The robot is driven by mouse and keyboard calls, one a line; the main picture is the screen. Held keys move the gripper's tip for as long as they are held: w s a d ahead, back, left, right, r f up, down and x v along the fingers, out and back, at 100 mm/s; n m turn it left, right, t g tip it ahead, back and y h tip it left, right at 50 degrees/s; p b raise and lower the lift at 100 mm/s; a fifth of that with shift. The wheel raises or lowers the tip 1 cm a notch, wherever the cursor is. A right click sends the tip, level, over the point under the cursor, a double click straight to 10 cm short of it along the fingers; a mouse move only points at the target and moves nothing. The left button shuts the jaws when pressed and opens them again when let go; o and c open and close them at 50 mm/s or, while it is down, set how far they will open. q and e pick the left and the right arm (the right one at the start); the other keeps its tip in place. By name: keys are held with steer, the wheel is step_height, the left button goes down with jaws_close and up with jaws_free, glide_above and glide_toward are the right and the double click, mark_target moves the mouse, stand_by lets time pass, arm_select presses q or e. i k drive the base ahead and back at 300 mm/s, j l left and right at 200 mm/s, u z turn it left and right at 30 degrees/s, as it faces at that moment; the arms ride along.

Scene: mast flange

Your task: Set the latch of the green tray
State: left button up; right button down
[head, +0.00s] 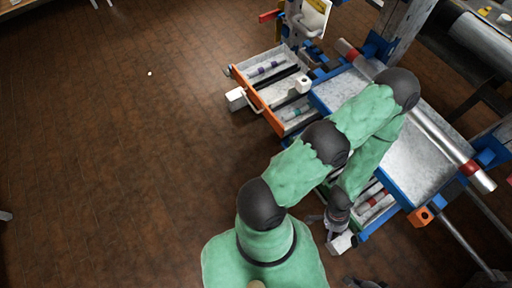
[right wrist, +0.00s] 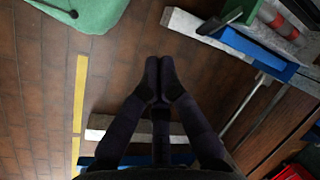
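The green tray (right wrist: 240,12) shows in part at the top right of the right wrist view, with red-and-grey cylinders in it. In the head view only a strip of its green edge (head: 322,190) shows; my right arm hides most of it. A white block (head: 341,244), perhaps its latch, is close to my right gripper (head: 334,226). In the right wrist view the dark fingers of this gripper (right wrist: 161,82) meet at their tips with nothing seen between them. They are apart from the tray, with brick floor behind them. My left gripper is not in view.
An orange-fronted tray (head: 258,100) stands pulled out on the left of the blue-framed bench (head: 322,104), with a white block (head: 236,98) at its front. A grey tube with red bands (head: 440,140) lies across the bench. The floor at left is clear.

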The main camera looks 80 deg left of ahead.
mark_target(354, 240)
steer(key=k+j+z, duration=0.2)
steer(key=k+j, duration=0.35)
steer(key=j, duration=0.2)
steer(key=k+j+z, duration=0.2)
steer(key=k+j, duration=0.35)
steer(key=i+l+u, duration=0.15)
steer(key=u, duration=0.25)
steer(key=i+l+u, duration=0.25)
steer(key=u, duration=0.2)
